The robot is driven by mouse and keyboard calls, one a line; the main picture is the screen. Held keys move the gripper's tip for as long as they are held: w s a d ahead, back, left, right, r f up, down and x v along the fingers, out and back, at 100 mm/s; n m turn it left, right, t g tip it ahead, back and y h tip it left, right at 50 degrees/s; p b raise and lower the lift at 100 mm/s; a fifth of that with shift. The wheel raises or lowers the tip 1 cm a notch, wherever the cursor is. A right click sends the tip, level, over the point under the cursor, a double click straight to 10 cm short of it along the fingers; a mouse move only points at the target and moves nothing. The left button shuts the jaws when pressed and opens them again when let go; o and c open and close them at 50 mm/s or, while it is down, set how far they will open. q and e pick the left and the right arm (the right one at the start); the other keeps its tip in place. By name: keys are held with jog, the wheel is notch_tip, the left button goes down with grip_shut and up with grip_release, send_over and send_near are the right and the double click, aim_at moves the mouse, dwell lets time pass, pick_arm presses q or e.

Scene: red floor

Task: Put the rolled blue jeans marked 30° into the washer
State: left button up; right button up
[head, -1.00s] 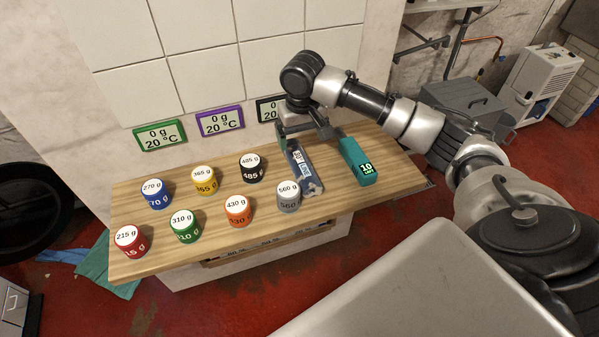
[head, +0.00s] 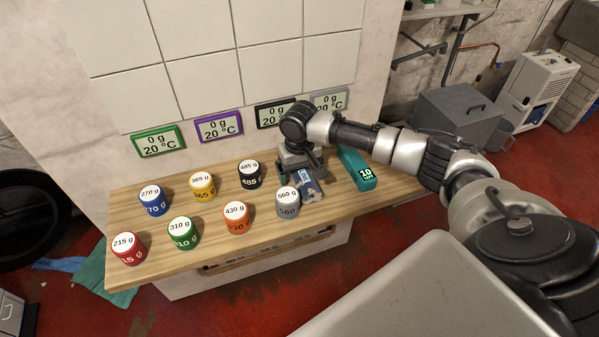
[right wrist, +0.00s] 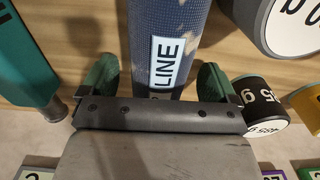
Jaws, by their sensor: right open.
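A rolled blue cloth with pale patches (head: 309,189) lies on the wooden counter. In the right wrist view the roll (right wrist: 170,30) bears a light label reading "LINE"; I cannot read a 30° mark there. My right gripper (head: 301,166) is over the far end of the roll, pointing down. In the right wrist view the open gripper (right wrist: 155,82) has one green-padded finger on each side of the roll, with gaps visible. The gripper body hides the roll's far end. My left gripper is not in view. I cannot make out a washer door.
Several coloured weight cylinders stand left of the roll; the grey 560 g one (head: 288,202) is close beside it. Display panels (head: 218,126) reading 0 g, 20 °C line the wall behind. The counter's right end (head: 405,187) is clear.

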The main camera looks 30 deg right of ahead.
jog(key=c, duration=1.3)
jog(key=shift+o, duration=0.2)
jog(key=shift+r, duration=0.15)
jog(key=shift+r, duration=0.3)
notch_tip(320, 180, up, 4)
jog(key=shift+s+d+f, duration=0.1)
jog(key=shift+f, duration=0.1)
jog(key=s+d+r, duration=0.5)
jog(key=s+r, duration=0.2)
jog(key=s, duration=0.3)
jog(key=s+a+n, duration=0.1)
jog(key=s+a, duration=0.1)
jog(key=a, duration=0.7)
jog(key=s+a+f+n, duration=0.1)
jog(key=s+a, duration=0.2)
jog(key=a, duration=0.6)
jog(key=shift+a+f+n, duration=0.15)
jog(key=shift+a+n, duration=0.15)
jog(key=shift+a, duration=0.05)
